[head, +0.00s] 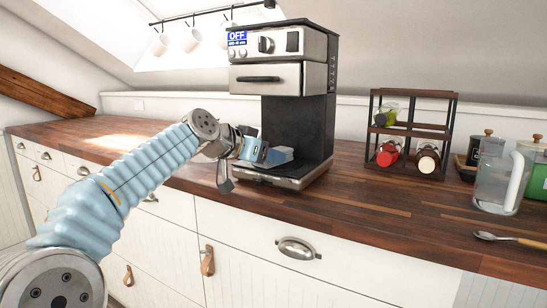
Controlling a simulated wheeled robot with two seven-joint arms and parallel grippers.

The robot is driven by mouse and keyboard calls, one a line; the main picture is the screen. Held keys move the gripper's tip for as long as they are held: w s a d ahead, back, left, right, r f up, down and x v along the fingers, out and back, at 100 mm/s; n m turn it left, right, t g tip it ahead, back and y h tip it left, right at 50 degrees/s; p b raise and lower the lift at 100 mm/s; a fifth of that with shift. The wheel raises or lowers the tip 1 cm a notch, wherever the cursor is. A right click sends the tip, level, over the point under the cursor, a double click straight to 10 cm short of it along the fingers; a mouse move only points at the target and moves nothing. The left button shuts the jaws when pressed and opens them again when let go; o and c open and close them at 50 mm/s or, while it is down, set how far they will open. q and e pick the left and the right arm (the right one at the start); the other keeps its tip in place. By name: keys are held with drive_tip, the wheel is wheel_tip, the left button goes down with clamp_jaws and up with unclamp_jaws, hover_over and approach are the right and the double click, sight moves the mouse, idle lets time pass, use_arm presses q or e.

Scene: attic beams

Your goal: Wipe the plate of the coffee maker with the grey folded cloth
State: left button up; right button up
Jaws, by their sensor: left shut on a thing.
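The coffee maker (308,72) stands on the wooden counter, with a small blue screen reading OFF. Its plate (290,176) is the low dark tray at its base. My left arm comes in from the left, and my left gripper (262,153) is over the left part of the plate. It is shut on the grey folded cloth (280,156), which shows at the fingertips just above or on the plate. I cannot tell whether the cloth touches the plate. My right gripper is not in view.
A dark rack (412,130) with several jars stands right of the coffee maker. A clear pitcher (490,188), dark and green canisters and a spoon (508,239) are at the far right. Cups hang from a rail (205,14) above. The counter left of the machine is clear.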

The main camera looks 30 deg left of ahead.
use_arm(q)
drive_tip(key=shift+a, duration=0.1)
drive_tip(key=shift+w+a+f, duration=0.1)
drive_tip(key=shift+w+a, duration=0.05)
drive_tip(key=shift+a, duration=1.3)
drive_tip(key=shift+d, duration=0.2)
drive_tip(key=shift+d, duration=1.3)
drive_tip(key=shift+d, duration=0.1)
drive_tip(key=shift+s+d, duration=0.15)
drive_tip(key=shift+d, duration=0.55)
drive_tip(key=shift+s+d, duration=0.1)
drive_tip(key=shift+d, duration=0.6)
